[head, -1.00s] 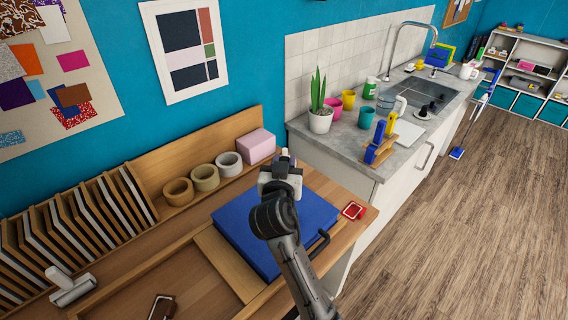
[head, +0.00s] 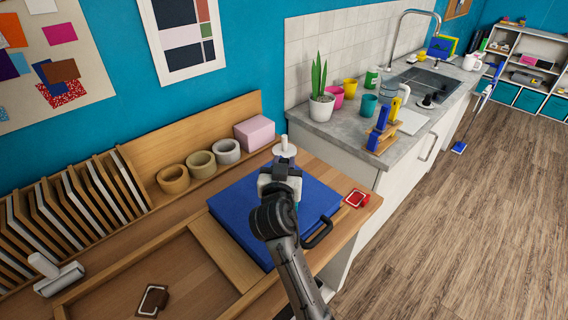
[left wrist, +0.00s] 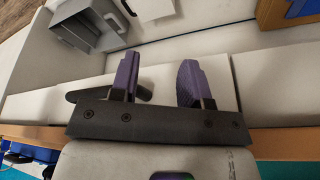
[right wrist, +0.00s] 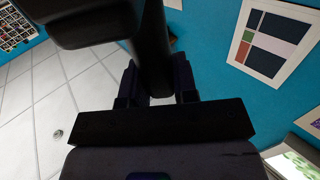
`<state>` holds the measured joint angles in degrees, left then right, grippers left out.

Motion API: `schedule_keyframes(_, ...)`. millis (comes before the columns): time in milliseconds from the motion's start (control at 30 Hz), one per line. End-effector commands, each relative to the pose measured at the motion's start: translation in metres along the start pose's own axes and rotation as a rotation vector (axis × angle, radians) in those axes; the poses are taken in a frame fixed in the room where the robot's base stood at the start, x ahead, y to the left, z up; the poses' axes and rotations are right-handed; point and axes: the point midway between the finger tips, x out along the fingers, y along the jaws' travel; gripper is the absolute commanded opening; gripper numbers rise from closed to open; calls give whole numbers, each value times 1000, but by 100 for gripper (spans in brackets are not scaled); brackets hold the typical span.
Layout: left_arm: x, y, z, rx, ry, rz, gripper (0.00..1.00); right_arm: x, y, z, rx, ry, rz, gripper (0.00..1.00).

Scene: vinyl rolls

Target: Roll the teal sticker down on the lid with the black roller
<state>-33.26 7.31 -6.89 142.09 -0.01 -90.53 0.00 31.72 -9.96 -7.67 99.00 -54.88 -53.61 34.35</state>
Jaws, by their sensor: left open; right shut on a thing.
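The blue lid (head: 238,207) lies flat on the wooden bench, with a dark handle (head: 318,233) at its near right edge. My right gripper (head: 281,172) is above the lid, shut on a roller. The roller's pale upright grip (head: 284,148) rises above the gripper in the head view. In the right wrist view the roller (right wrist: 153,45) looks dark and passes between the fingers. My left gripper (left wrist: 158,82) is open and empty in the left wrist view, outside the head view.
A white-handled roller (head: 58,274) lies at the bench's left. Tape rolls (head: 200,164) and a pink block (head: 255,132) line the back. A red item (head: 356,198) lies right of the lid, a brown tag (head: 153,299) in front. A counter (head: 360,135) stands to the right.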

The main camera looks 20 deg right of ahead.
Motion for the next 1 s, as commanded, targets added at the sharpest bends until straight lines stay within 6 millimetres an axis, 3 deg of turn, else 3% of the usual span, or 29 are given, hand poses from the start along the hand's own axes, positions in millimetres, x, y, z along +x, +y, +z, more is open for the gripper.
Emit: schedule_keyframes(1000,9,3,2,-11,2,8,43,0,0,10,0,1,0,0)
